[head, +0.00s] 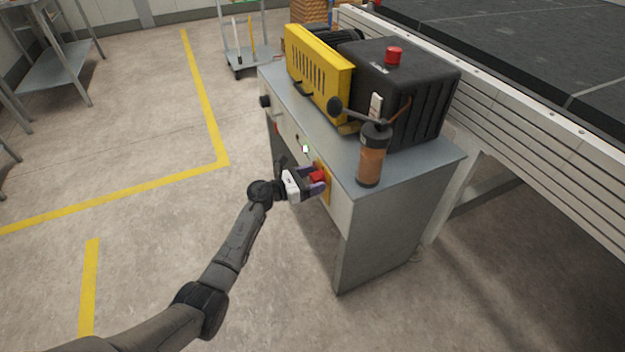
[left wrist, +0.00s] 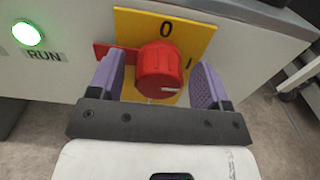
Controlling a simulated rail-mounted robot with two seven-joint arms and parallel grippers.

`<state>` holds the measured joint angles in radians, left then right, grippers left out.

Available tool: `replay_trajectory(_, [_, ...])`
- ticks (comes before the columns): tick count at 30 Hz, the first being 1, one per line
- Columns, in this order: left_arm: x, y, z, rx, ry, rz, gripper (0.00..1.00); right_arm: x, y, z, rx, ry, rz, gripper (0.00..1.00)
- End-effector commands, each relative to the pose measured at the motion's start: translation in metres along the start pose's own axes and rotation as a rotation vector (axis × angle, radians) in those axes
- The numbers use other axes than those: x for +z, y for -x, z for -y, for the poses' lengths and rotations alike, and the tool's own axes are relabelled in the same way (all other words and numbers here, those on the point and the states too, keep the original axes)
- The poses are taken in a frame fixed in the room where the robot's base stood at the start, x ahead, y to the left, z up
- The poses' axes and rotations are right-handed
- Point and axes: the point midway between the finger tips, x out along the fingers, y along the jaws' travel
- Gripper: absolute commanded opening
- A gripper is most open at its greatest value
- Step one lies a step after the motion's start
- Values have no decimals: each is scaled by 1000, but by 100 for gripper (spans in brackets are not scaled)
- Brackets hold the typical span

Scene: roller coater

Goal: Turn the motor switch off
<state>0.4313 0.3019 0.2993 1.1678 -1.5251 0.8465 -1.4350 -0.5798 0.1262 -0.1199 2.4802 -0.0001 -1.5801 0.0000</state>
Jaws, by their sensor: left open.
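The motor switch is a red rotary knob (left wrist: 160,68) on a yellow plate (left wrist: 190,32) marked 0 at the top and I at the right. A white mark shows on the knob's lower right face, away from the 0. A red tab sticks out to the left behind the knob. My left gripper (left wrist: 158,85) is open, with one purple finger on each side of the knob; contact cannot be told. In the head view the knob (head: 318,176) sits on the cabinet front, with my left gripper (head: 313,180) at it. My right gripper is out of view.
A green RUN lamp (left wrist: 27,34) is lit left of the switch. On the grey cabinet (head: 385,225) stand a yellow-guarded black machine (head: 405,75) with a red button and an orange-brown cylinder (head: 371,160).

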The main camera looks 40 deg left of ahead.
Motion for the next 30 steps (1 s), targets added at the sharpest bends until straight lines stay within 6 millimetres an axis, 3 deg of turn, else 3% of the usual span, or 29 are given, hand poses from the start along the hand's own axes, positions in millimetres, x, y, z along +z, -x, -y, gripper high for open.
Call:
replay_trajectory(3, [0, 0, 0, 0, 0, 0, 70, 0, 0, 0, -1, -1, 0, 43])
replay_trajectory(18, [0, 0, 0, 0, -1, 0, 22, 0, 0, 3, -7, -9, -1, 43])
replay_trajectory(30, [2, 1, -1, -1, 100, -2, 22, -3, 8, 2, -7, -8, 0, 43])
